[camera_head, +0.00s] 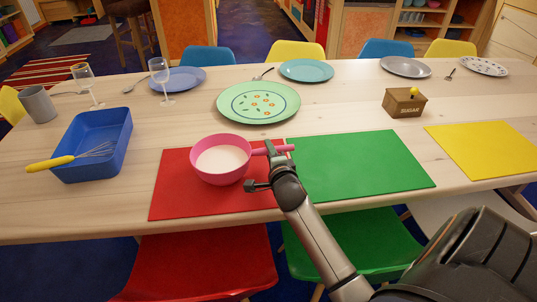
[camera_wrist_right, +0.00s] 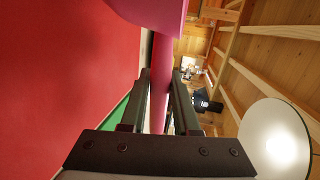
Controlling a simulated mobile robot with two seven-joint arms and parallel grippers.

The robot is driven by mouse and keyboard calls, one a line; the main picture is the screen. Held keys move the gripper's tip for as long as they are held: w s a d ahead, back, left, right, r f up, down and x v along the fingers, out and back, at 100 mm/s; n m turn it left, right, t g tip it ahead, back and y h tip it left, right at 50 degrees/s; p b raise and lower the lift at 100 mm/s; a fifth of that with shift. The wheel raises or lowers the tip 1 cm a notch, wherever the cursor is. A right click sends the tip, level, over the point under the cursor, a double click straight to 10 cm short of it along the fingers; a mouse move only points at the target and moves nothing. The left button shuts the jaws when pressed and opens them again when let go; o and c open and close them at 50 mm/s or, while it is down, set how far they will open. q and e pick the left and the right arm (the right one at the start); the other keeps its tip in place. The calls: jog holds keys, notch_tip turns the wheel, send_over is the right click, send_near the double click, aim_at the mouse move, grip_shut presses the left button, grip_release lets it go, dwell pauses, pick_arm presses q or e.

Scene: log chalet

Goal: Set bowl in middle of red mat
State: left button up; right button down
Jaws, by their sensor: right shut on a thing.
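The pink bowl (camera_head: 221,160) has a pink handle and white contents. In the head view it is over the red mat (camera_head: 187,204), toward the mat's upper middle. I cannot tell whether it touches the mat. My right gripper (camera_head: 265,169) is shut on the bowl's handle at the right side of the bowl. In the right wrist view the handle (camera_wrist_right: 162,65) runs between the two fingers of the gripper (camera_wrist_right: 160,90), and part of the bowl (camera_wrist_right: 150,10) shows at the top. The red mat (camera_wrist_right: 65,70) fills the left of that view. My left gripper is not in view.
A green mat (camera_head: 360,165) lies right of the red mat, and a yellow mat (camera_head: 490,150) farther right. A blue tray (camera_head: 122,150) with a yellow-handled whisk (camera_head: 50,164) is at left. A green plate (camera_head: 230,104) is behind the bowl, a sugar box (camera_head: 404,103) to the right.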

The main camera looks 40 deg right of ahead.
jog(key=shift+r, duration=0.15)
jog(key=c, duration=1)
grip_release()
jog(key=shift+s+f, duration=0.1)
jog(key=shift+f, duration=0.1)
jog(key=shift+c, duration=0.2)
jog(key=o, duration=0.4)
jog(key=shift+r, duration=0.1)
